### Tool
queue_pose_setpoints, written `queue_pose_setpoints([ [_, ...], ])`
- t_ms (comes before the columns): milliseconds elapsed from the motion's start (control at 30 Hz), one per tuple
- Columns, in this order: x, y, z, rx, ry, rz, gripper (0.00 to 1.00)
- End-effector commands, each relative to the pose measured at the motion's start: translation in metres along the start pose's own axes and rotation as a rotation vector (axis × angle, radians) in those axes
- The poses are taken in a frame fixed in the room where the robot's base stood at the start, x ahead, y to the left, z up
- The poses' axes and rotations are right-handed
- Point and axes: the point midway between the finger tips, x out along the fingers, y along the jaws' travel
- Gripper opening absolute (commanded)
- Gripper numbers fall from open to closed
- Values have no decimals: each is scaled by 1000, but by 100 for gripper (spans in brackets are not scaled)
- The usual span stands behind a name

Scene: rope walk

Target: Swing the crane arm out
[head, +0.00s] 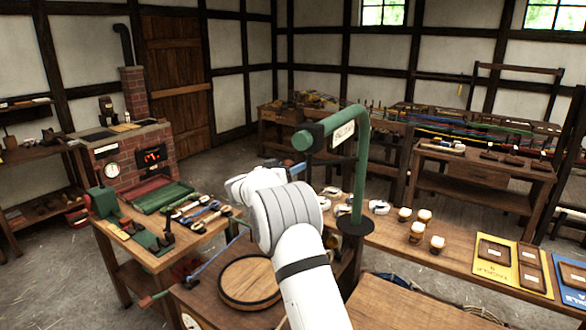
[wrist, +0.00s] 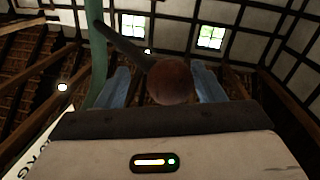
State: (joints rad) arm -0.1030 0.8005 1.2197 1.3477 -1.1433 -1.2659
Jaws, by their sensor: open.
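The green crane (head: 361,170) stands on the bench, its post upright and its arm reaching left at the top to a round end. A white lettered plate (head: 343,134) hangs under the arm. My gripper (head: 297,171) is just below the arm's round end, mostly hidden by my own wrist. In the wrist view, my gripper's blue fingers are apart, with a round brown knob (wrist: 170,82) on a dark rod showing between them. I cannot tell whether either finger touches the knob. The green post (wrist: 97,60) rises at the left of that view.
A round wooden lid (head: 249,280) lies on the bench below my arm. Several small jars (head: 417,231) and coloured trays (head: 496,262) stand to the right. A tool table (head: 160,258) is at left and a brick stove (head: 130,155) behind it. Bare floor lies between.

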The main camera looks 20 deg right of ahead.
Motion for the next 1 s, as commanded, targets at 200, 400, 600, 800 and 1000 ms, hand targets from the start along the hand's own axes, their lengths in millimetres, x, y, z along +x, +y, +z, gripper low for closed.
queue_pose_setpoints([
  [200, -40, -1, 2, 2, 1, -2, 62],
  [400, -56, 0, 0, 1, 1, -1, 62],
  [600, -58, 1, 0, 1, 1, 1, 62],
  [800, -57, 2, -6, 14, 8, -25, 62],
  [1000, -72, 5, -46, 92, 51, -281, 62],
])
